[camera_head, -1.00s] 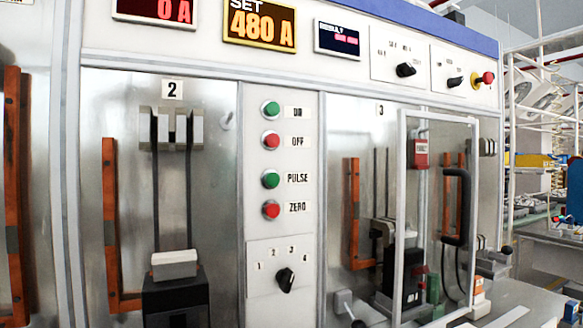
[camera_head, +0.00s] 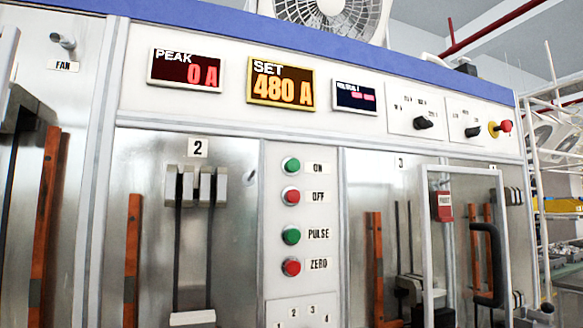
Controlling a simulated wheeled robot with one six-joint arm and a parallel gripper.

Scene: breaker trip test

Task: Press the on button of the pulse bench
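The pulse bench (camera_head: 230,131) fills the view as a tall metal cabinet with a white panel. Its ON button (camera_head: 291,165) is green and round, at the top of a column of buttons in the middle, with the label ON to its right. Below it are the red OFF button (camera_head: 291,196), the green PULSE button (camera_head: 291,236) and the red ZERO button (camera_head: 291,267). My gripper is not in view.
A clear framed door with a black handle (camera_head: 488,265) stands out at bay 3, right of the buttons. A fan (camera_head: 325,15) sits on top. Shelving (camera_head: 560,200) is at far right.

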